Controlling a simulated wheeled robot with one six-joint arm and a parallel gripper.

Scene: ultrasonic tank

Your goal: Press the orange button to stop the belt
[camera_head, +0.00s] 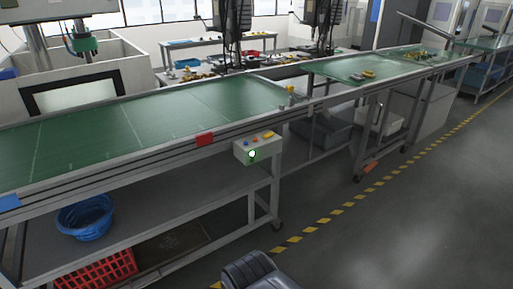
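A pale control box (243,155) is fixed to the near side rail of the green conveyor belt (185,110), right of the picture's middle. Its sloping top carries small buttons. An orange button (257,139) sits between a blue one at the left and a yellow one at the right. A round white spot with a green edge (252,154) shows on the box's front. The buttons are small, and I cannot tell whether any is pressed. No gripper fingers show in this view.
A dark rounded part shows at the bottom edge, below the box. A blue basket (85,218) and a red crate (95,272) stand under the belt at the left. A red tag (205,139) is on the rail. Grey floor with yellow-black tape is clear at the right.

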